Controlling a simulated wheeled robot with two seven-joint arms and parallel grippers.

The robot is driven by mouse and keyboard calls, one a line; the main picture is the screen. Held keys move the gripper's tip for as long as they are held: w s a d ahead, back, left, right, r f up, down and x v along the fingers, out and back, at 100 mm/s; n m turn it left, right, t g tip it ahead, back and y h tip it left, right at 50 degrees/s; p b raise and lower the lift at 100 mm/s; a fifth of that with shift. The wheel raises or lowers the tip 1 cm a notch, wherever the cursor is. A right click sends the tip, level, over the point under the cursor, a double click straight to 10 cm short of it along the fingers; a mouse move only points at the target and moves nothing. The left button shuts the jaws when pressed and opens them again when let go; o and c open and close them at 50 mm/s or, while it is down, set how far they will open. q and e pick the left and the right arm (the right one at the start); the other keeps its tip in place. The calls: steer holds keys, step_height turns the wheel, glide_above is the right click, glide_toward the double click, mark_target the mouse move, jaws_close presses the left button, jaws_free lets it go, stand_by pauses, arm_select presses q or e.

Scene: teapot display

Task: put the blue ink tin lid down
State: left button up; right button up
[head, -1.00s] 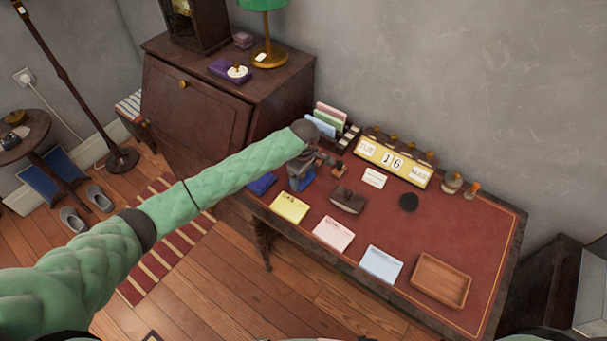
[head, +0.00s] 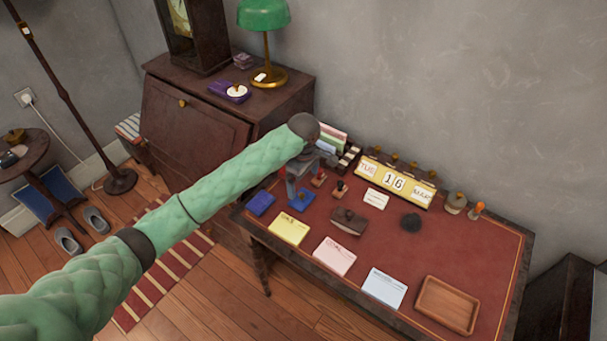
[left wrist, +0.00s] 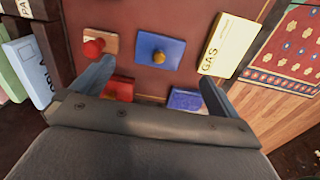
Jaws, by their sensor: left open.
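The blue ink tin lid (head: 301,201) lies on the red desk top, behind the yellow card. In the left wrist view the lid (left wrist: 150,47) is a flat blue square with a brass knob, knob up. My left gripper (head: 308,180) is open and empty above the desk near the lid. In the wrist view its fingers (left wrist: 156,80) stand wide apart, with the lid beyond their tips. A second blue piece (head: 261,204), probably the ink tin, lies left of the lid. It shows partly behind a finger in the wrist view (left wrist: 186,99).
Red pieces (left wrist: 121,90) lie close by, one with a red knob (left wrist: 94,47). The yellow card (head: 289,228), a blotter (head: 349,222), a letter rack (head: 330,138) and a calendar (head: 396,182) surround the spot. The desk is clear near the wooden tray (head: 447,305).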

arm_select(q)
steer(key=shift+r+b, duration=0.4)
steer(key=shift+r, duration=1.55)
arm_select(e)
steer(key=shift+w+a+r, duration=0.2)
steer(key=shift+r, duration=0.5)
steer(key=shift+w+a+r, duration=0.15)
steer(key=shift+w+r, duration=0.05)
steer(key=shift+r, duration=0.5)
